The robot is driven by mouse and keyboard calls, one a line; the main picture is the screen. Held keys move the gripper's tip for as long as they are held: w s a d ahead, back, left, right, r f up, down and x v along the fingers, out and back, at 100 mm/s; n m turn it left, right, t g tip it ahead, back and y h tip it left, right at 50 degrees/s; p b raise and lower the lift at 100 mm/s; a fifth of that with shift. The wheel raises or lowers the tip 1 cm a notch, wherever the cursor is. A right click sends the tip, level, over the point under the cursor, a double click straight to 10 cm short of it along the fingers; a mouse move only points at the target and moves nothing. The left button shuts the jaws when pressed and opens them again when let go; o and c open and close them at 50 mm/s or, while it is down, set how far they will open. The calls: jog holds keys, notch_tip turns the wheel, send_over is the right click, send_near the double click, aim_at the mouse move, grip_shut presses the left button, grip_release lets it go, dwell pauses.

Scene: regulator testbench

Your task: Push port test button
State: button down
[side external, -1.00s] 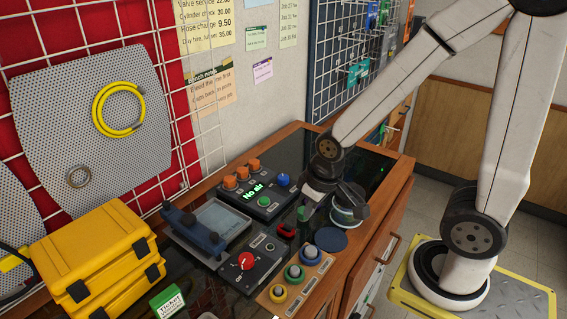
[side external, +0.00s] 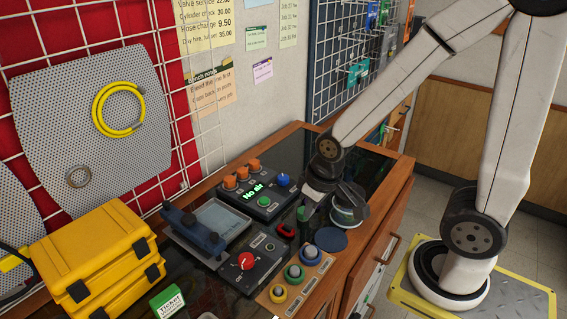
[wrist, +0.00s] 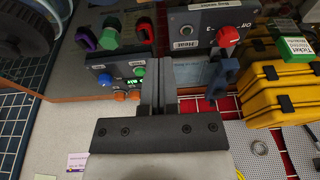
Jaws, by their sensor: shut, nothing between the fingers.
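I cannot read a port test label. A dark control box (side external: 248,206) with a lit "No air" display has a green button (side external: 264,201), a blue button (side external: 283,180) and several orange knobs (side external: 242,173). The wrist view shows its green button (wrist: 139,71) and blue button (wrist: 104,80) just left of the fingers. A second box with a red dial (side external: 246,261) also has a grey button (wrist: 186,30). My gripper (wrist: 154,79) is shut and empty, pointing down above the bench near the "No air" box. Its tips are hard to make out in the side view.
A red handle (side external: 287,230) and a green one (side external: 306,213) stand close by my gripper. A wooden plate (side external: 297,279) with three ringed buttons is nearer the front. Yellow cases (side external: 97,258) and a blue-clamped tray (side external: 210,231) lie left. The back right of the bench is clear.

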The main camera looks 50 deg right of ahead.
dwell(0.3)
jog(key=m+t+y, duration=0.1)
jog(key=m+t, duration=0.6)
jog(key=m, duration=0.1)
send_over(266, 201)
jog(key=shift+f, duration=0.1)
jog(key=shift+f, duration=0.1)
jog(key=shift+f, duration=4.3)
